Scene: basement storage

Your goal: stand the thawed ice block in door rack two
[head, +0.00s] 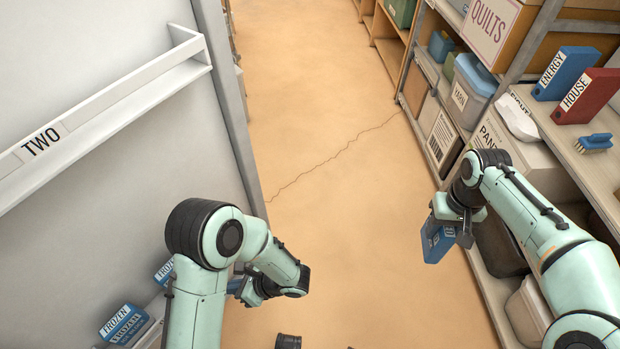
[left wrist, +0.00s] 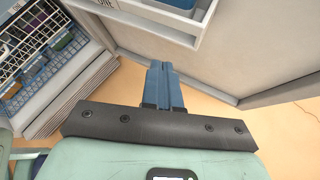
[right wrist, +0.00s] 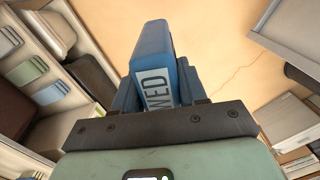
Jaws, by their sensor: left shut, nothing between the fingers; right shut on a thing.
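The thawed ice block is a blue block (head: 437,240) with a white label; "WED" shows on it in the right wrist view (right wrist: 153,55). My right gripper (head: 457,217) is shut on it and holds it above the floor, beside the right-hand shelves. Door rack two is a white ledge with a front rail (head: 115,108) labelled TWO, on the pale door at the left. The part of it in view looks empty. The block is well apart from it. My left gripper (head: 250,292) is shut and empty at lower middle; its closed fingers show in the left wrist view (left wrist: 163,85).
Blue blocks labelled FROZEN (head: 122,325) lie at the lower left, partly behind my left arm. The door (head: 180,150) edges the aisle. Shelves at the right hold a blue binder (head: 565,73), a red binder (head: 587,96) and a brush (head: 594,143).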

